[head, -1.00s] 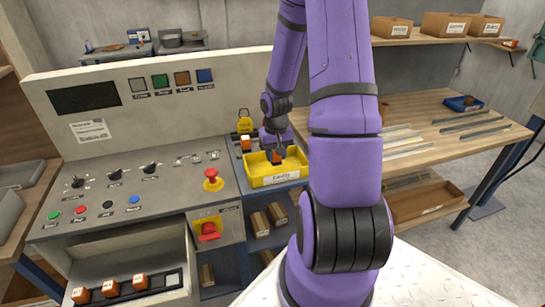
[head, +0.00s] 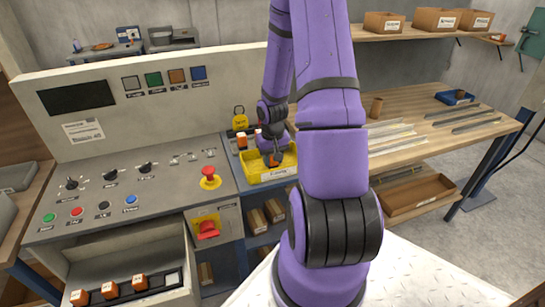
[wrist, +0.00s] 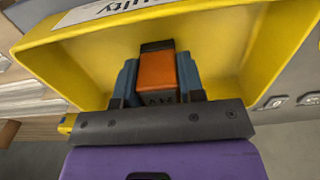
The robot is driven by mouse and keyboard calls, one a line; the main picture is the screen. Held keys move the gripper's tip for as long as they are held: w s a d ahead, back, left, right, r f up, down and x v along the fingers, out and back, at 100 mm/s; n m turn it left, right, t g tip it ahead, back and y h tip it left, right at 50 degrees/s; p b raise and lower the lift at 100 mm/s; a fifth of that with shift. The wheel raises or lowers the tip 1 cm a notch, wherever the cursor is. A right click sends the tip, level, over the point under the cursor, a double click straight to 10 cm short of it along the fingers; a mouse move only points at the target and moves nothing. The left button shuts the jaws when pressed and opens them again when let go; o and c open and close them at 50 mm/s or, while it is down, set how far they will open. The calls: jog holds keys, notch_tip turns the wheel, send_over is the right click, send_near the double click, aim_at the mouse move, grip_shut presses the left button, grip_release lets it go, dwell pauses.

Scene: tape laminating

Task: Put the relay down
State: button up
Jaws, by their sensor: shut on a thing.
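The relay (wrist: 157,72) is an orange block with a dark end. My gripper (wrist: 157,80) is shut on it, with a blue finger on each side in the wrist view. The yellow bin (wrist: 215,45), labelled "Faulty", surrounds the relay and fingers in that view. In the head view my gripper (head: 273,158) reaches down into the yellow bin (head: 268,176), and a bit of orange shows at its tip. I cannot tell whether the relay touches the bin floor.
The control panel (head: 110,207) with a red knob is to the left. Several relays sit in the open drawer (head: 180,291). A wooden table (head: 420,130) is to the right.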

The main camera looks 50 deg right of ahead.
jog(key=o, duration=0.9)
jog(key=shift+o, duration=0.2)
notch_tip(320, 180, up, 12)
jog(key=shift+d+f, duration=0.1)
jog(key=shift+f, duration=0.1)
jog(key=s+a+r+n+t+h, duration=0.2)
jog(key=a+r+n, duration=0.1)
jog(key=a+r, duration=1.4)
jog(key=s+a+r+n+t+y, duration=0.2)
jog(key=s+a+r+n+t, duration=0.1)
jog(key=s+a+r, duration=0.5)
jog(key=s+a, duration=0.1)
jog(key=s, duration=0.1)
jog(key=shift+s+r, duration=0.3)
jog(key=shift+s, duration=0.1)
